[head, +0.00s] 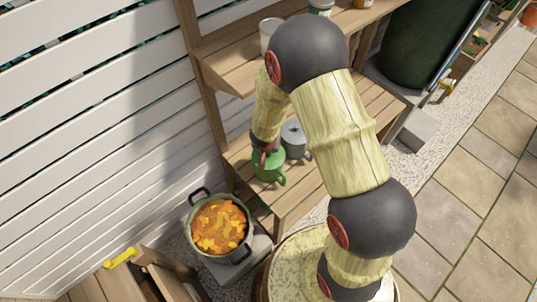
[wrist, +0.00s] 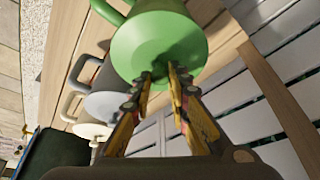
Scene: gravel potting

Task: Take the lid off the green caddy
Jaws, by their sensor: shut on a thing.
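The green caddy (head: 269,172) stands on the lower wooden shelf in the head view, its handle toward the lower right. In the wrist view its round green lid (wrist: 138,48) faces me, with the caddy's green handle (wrist: 103,10) at the upper left. The knob between the fingertips is hidden. I cannot tell whether there is a gap between lid and caddy.
A grey lidded can (head: 294,139) stands just behind the caddy; a cream one (wrist: 92,130) shows beyond it in the wrist view. A pot of orange pieces (head: 219,225) stands below left. A slatted white fence (head: 100,120) bounds the left, and an upper shelf (head: 232,72) hangs above.

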